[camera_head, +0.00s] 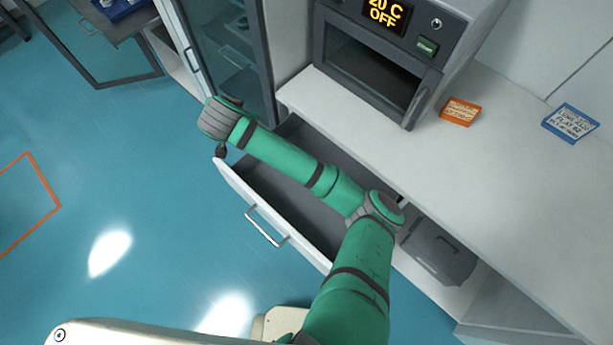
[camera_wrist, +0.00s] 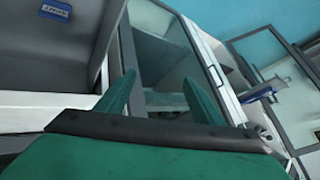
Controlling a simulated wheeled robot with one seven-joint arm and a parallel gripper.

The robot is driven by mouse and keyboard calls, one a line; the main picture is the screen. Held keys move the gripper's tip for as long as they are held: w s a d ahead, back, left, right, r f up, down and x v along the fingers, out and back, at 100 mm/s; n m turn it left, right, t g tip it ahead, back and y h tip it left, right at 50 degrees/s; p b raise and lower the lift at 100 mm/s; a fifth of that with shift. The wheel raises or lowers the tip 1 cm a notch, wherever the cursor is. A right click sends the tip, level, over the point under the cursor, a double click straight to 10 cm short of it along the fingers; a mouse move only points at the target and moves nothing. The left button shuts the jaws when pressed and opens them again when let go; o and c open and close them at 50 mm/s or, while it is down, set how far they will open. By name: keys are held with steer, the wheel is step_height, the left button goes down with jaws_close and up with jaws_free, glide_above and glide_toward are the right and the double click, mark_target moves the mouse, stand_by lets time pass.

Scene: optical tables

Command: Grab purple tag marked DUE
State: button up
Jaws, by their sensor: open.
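I see no clearly purple tag marked DUE in either view. In the wrist view a small blue tag (camera_wrist: 56,9) with a white strip of lettering lies on a grey surface at the top left; its lettering is too small to read. My gripper (camera_wrist: 161,92) is open and empty, with its two green fingers apart in front of a glass-fronted cabinet. In the head view my green arm reaches across the open drawer (camera_head: 236,183), and the fingers are not clearly visible. The arm hides part of the drawer's grey inside.
An oven-like unit (camera_head: 366,68) reading "20 C OFF" stands on the white counter (camera_head: 470,170). An orange tag (camera_head: 460,111) and a blue tag (camera_head: 570,123) are on the counter to its right. A glass-doored cabinet (camera_head: 228,50) stands behind the drawer. Blue floor (camera_head: 100,160) is open at left.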

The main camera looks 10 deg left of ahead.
steer(key=s+d+f+m+g, duration=0.1)
steer(key=s+d+f+g, duration=0.1)
steer(key=d, duration=0.6)
steer(key=s+d+f+m+g+h, duration=0.1)
steer(key=s+d+f+m+g, duration=0.1)
steer(key=d, duration=0.7)
steer(key=s+d+f+m+g+h, duration=0.1)
steer(key=s+d+f+g, duration=0.2)
steer(key=s+d, duration=0.3)
steer(key=shift+d+f+g, duration=0.15)
steer(key=shift+d+f, duration=0.1)
steer(key=shift+d, duration=0.6)
steer(key=shift+d+f+g, duration=0.15)
steer(key=shift+d+f, duration=0.05)
steer(key=shift+d, duration=0.65)
step_height(320, 180, down, 4)
steer(key=shift+f, duration=0.25)
steer(key=shift+w+a+f, duration=0.1)
steer(key=shift+w+f, duration=0.05)
steer(key=shift+f, duration=1.3)
steer(key=shift+w+f, duration=0.1)
steer(key=shift+f, duration=1.35)
steer(key=c, duration=1.1)
